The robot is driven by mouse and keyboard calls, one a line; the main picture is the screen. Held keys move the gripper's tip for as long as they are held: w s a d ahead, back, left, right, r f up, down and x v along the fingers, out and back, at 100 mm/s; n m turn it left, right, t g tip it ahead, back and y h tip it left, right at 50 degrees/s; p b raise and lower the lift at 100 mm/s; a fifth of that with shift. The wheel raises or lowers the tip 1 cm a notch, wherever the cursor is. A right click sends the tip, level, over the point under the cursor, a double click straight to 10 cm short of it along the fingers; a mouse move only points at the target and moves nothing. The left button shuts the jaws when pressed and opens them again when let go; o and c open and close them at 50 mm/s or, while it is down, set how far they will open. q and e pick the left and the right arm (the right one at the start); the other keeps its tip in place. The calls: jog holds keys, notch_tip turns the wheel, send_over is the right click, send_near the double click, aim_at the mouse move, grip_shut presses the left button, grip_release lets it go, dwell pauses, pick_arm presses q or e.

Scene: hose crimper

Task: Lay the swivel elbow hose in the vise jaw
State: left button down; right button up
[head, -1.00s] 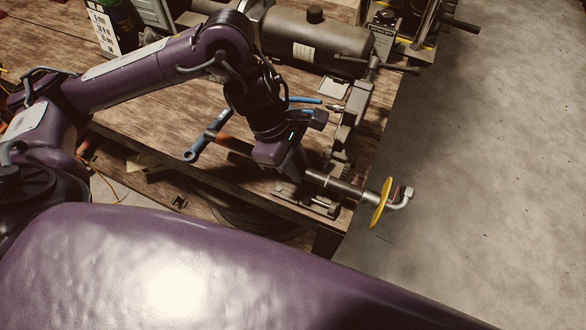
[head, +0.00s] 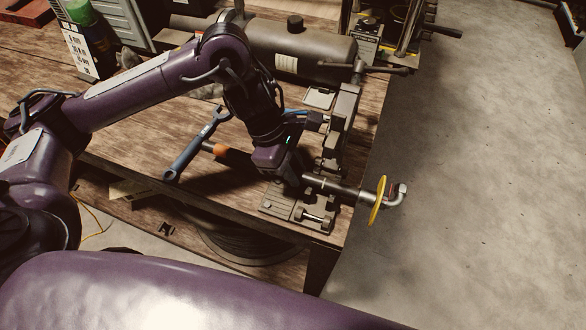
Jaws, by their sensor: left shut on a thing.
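The swivel elbow hose (head: 343,190) is a dark metallic tube with a yellow disc (head: 378,200) near its right end and a bent silver elbow (head: 398,194) beyond the disc. My left gripper (head: 304,178) is shut on the hose near its left end; the fingertips are partly hidden. The hose points right, and its disc and elbow stick out past the table edge. The grey vise (head: 343,122) stands on the bench corner, with its lower part (head: 285,205) beneath the hose. I cannot tell whether the hose touches the jaw. My right gripper is not in view.
A blue wrench (head: 195,146) and an orange-and-black handle (head: 222,152) lie left of the gripper on the wooden bench (head: 135,130). A grey tank (head: 305,52) lies behind. Open concrete floor (head: 465,180) is to the right.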

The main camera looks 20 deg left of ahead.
pick_arm(q)
jog(key=shift+f, duration=0.25)
dwell(0.7)
jog(key=c, duration=1.1)
grip_release()
jog(key=shift+c, duration=0.2)
jog(key=shift+v, duration=3.9)
jog(key=shift+s, duration=0.1)
